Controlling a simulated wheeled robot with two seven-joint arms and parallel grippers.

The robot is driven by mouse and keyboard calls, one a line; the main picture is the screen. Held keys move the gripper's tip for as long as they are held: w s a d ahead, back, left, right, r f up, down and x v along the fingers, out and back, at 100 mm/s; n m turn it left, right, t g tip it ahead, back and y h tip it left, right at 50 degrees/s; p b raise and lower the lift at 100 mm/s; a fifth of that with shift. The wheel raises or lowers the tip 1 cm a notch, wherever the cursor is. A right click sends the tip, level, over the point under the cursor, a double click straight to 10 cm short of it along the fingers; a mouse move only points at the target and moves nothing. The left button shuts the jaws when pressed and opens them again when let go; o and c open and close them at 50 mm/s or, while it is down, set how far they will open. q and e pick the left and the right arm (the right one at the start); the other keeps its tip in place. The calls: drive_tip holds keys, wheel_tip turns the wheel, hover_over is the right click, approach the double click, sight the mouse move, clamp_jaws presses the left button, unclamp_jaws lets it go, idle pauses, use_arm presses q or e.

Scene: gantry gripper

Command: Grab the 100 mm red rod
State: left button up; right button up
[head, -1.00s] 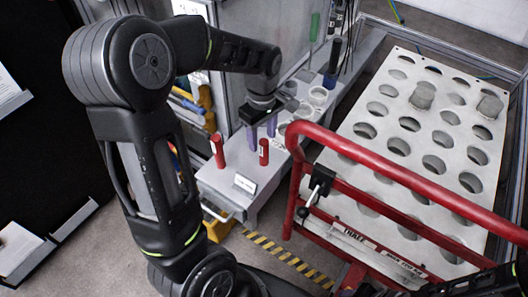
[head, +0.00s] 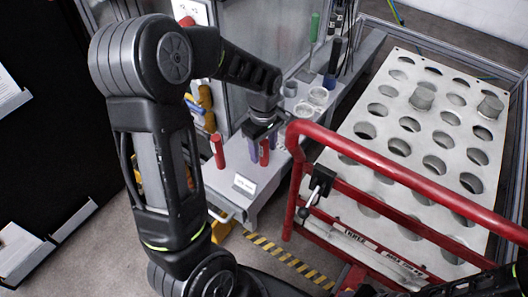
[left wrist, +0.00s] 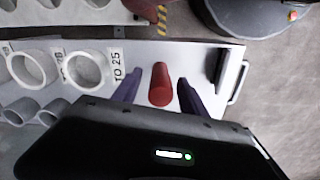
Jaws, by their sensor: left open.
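Two red rods stand upright on the grey bench in the head view. One red rod (head: 217,151) is at the left. The other red rod (head: 264,153) is to its right, at my left gripper (head: 262,147). The left gripper points down with its purple fingers open. In the left wrist view this red rod (left wrist: 160,85) is between the two open fingers (left wrist: 158,92), with a gap on each side. I cannot read a length on either rod. My right gripper is not in view.
A white label (head: 244,184) lies near the front edge of the bench. White ring-shaped holders (head: 318,96) and a green rod (head: 314,27) are farther back. A red tubular rail (head: 400,165) and a plate with round holes (head: 408,124) are at the right.

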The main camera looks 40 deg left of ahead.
use_arm(q)
drive_tip(key=shift+c, duration=0.4)
clamp_jaws()
idle(0.4)
